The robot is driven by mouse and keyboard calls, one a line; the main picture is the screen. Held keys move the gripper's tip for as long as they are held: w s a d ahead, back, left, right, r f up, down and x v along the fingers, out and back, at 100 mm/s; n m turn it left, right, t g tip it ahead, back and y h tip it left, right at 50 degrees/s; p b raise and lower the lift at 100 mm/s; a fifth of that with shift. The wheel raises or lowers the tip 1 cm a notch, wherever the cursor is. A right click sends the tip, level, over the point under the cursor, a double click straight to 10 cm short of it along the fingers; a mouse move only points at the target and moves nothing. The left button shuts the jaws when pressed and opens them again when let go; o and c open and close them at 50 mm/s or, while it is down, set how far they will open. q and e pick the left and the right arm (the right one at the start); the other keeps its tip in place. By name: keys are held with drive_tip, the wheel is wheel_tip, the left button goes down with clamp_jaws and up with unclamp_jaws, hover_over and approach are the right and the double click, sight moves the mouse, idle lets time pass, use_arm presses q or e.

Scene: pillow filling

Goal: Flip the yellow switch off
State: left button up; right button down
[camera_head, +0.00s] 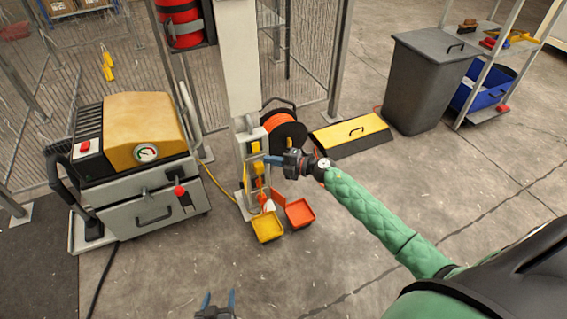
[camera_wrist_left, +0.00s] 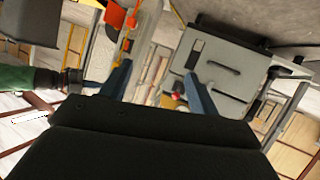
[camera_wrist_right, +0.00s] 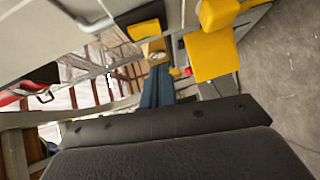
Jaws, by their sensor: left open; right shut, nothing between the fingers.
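A pale post (camera_head: 241,60) stands in the middle of the head view, with a small frame holding yellow parts (camera_head: 257,170) low on it. I cannot tell which part is the yellow switch or its position. My right gripper (camera_head: 268,160) is shut and empty, its blue fingertips at this frame; contact is unclear. In the right wrist view, the shut fingers (camera_wrist_right: 157,80) point toward a small yellowish block (camera_wrist_right: 153,47) with red beside it. My left gripper (camera_head: 219,298) is open and empty, low over the floor; its spread fingers also show in the left wrist view (camera_wrist_left: 158,80).
A yellow-topped machine (camera_head: 145,125) with a gauge stands left of the post. Yellow (camera_head: 267,227) and red-orange (camera_head: 300,213) trays sit at the post's foot. An orange cable reel (camera_head: 284,130) is behind. A grey bin (camera_head: 425,85) stands right. The front floor is clear.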

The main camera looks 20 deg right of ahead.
sight(254, 151)
use_arm(q)
drive_tip(key=w+r+t, duration=0.3)
drive_tip(key=r, duration=0.5)
drive_tip(key=shift+w+d+r+b, duration=0.25)
drive_tip(key=shift+w+b, duration=0.05)
drive_tip(key=shift+w, duration=0.05)
use_arm(e)
drive_tip(key=shift+w+a+f, duration=0.1)
drive_tip(key=shift+w+a, duration=0.1)
drive_tip(key=shift+w, duration=0.6)
drive_tip(key=shift+w+a+f, duration=0.15)
drive_tip(key=shift+w+a, duration=0.05)
drive_tip(key=shift+w, duration=0.65)
drive_tip(key=shift+w+a+f, duration=0.1)
drive_tip(key=shift+w+a, duration=0.1)
drive_tip(key=shift+w, duration=0.6)
drive_tip(key=shift+w+b, duration=0.2)
drive_tip(key=shift+b, duration=0.4)
use_arm(q)
wheel_tip(254, 151, up, 13)
drive_tip(key=w+t+h, duration=0.1)
drive_tip(key=w+t, duration=0.1)
drive_tip(key=t, duration=0.2)
drive_tip(key=shift+a+h, duration=0.15)
drive_tip(key=shift+h, duration=0.15)
drive_tip(key=shift+w, duration=0.1)
use_arm(e)
drive_tip(key=shift+f, duration=0.1)
